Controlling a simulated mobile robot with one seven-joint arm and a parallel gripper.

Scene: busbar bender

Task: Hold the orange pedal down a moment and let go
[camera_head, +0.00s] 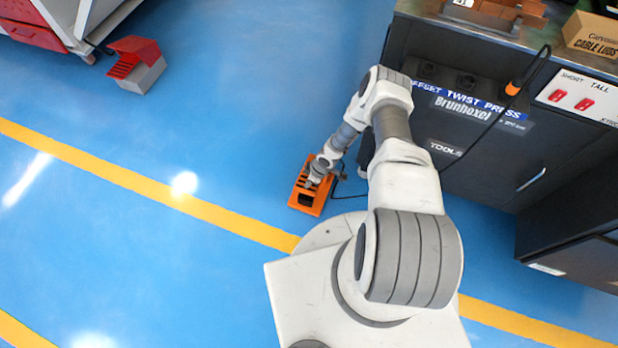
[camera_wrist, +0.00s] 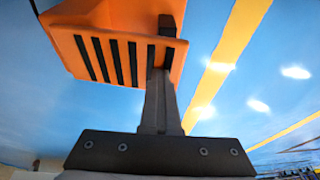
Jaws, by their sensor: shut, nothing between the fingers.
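The orange pedal (camera_head: 309,196) lies on the blue floor beside the dark machine cabinet, with dark slots across its top. It also shows large in the wrist view (camera_wrist: 112,60), at the upper left. My gripper (camera_head: 313,181) reaches down over the pedal in the head view. In the wrist view my gripper (camera_wrist: 166,24) is shut and empty, its fingers together over the right part of the slotted face. I cannot tell whether the fingertips touch the pedal or how far it is pressed. My wrist partly hides the pedal in the head view.
The dark press cabinet (camera_head: 455,143) stands right of the pedal, with a black cable running near it. A red-topped grey pedal (camera_head: 137,66) lies at the upper left by a red machine. A yellow line (camera_head: 150,187) crosses the floor. The floor left of the orange pedal is clear.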

